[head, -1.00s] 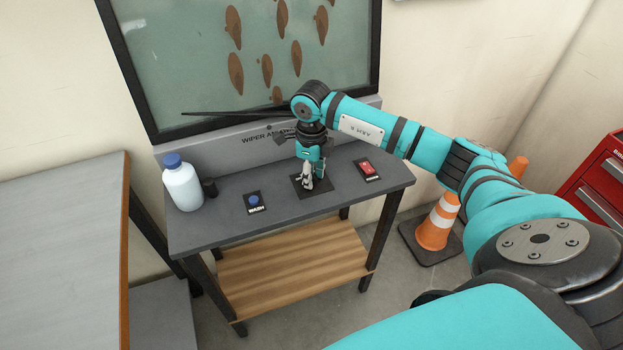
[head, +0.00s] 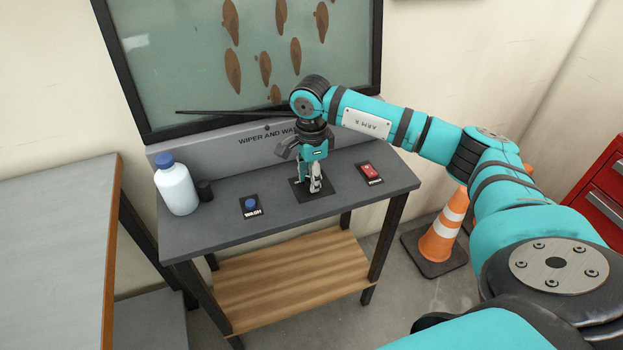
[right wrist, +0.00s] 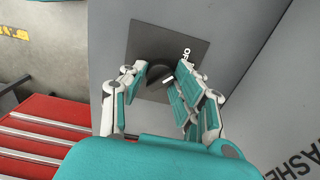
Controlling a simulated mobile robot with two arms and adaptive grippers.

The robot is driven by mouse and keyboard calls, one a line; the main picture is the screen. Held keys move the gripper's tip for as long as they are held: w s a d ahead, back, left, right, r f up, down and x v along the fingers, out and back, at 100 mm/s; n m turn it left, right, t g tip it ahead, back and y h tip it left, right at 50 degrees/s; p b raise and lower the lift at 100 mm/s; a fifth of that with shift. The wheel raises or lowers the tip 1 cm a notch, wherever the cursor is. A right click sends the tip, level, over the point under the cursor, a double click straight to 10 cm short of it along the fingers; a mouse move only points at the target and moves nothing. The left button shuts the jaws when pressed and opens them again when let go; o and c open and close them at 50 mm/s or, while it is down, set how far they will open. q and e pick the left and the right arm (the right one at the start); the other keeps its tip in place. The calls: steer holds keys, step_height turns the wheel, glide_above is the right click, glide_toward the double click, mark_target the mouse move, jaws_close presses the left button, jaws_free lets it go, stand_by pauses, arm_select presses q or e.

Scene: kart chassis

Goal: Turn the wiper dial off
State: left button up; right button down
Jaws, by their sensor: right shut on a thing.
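The wiper dial (right wrist: 157,72) is a dark round knob on a dark square plate (right wrist: 150,42), seen in the right wrist view. An OFF label (right wrist: 187,54) is printed on the plate beside it. A white mark shows at the knob's edge, below the label; its exact setting is hard to tell. My right gripper (right wrist: 156,88) points down with its fingers on both sides of the knob, shut on it. In the head view the gripper (head: 315,188) covers most of the knob above the plate (head: 300,190). My left gripper is not in view.
On the grey bench (head: 285,222) are a blue wash button (head: 250,204), a red switch (head: 369,171), a white bottle (head: 177,190) and a small black cylinder (head: 205,190). A wiper (head: 230,112) crosses the spotted glass (head: 190,70) behind. A traffic cone (head: 444,228) stands at right.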

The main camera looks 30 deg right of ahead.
steer(key=shift+r, duration=0.1)
stand_by(0.4)
steer(key=c, duration=1)
jaws_free()
step_height(320, 180, up, 12)
